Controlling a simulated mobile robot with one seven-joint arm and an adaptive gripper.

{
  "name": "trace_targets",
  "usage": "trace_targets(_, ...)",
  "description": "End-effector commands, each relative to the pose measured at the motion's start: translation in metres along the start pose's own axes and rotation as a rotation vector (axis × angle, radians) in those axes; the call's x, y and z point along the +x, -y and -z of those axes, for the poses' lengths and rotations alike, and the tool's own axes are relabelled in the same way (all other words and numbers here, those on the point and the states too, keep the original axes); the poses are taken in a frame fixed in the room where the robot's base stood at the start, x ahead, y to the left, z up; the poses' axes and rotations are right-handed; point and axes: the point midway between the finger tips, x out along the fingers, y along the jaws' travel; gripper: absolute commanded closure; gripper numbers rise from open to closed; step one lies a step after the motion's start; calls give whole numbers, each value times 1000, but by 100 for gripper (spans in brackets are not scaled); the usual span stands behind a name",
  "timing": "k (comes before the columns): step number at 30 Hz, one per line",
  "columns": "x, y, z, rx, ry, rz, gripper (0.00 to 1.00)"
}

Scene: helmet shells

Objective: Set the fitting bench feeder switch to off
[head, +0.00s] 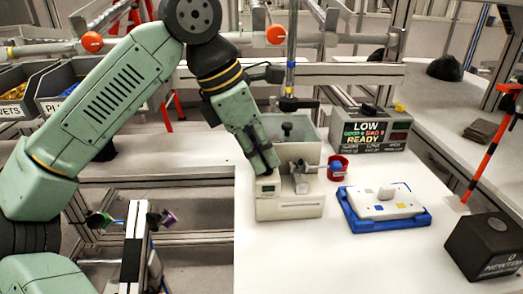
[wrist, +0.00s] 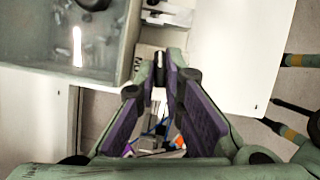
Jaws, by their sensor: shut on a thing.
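The bench feeder (head: 290,207) is a cream box with a small green display on its front and a grey hopper behind. It stands at the left edge of the white bench. My gripper (head: 266,172) reaches down to the feeder's top left in the head view, and its dark fingers cover the switch there. In the wrist view my gripper (wrist: 160,68) has its fingertips close together on a small dark piece, which seems to be the feeder switch (wrist: 160,60). Its setting cannot be read. The hopper (wrist: 75,45) fills the upper left of the wrist view.
A red cup (head: 337,170) stands right of the feeder. A blue tray (head: 388,219) holds a white plate. A grey display box (head: 370,133) reads LOW READY. A dark block (head: 485,245) sits front right. The bench front centre is clear.

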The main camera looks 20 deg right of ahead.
Motion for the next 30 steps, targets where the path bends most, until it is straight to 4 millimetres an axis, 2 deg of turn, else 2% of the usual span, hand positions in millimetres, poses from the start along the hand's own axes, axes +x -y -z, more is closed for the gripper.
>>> trace_targets(12, -1, -2, 0, 163, -1, 67, 100)
trace_targets(28, 0, -2, 0, 184, -1, 74, 100)
trace_targets(29, 0, -2, 0, 184, -1, 74, 90)
trace_targets(30, 0, -2, 0, 184, -1, 74, 87)
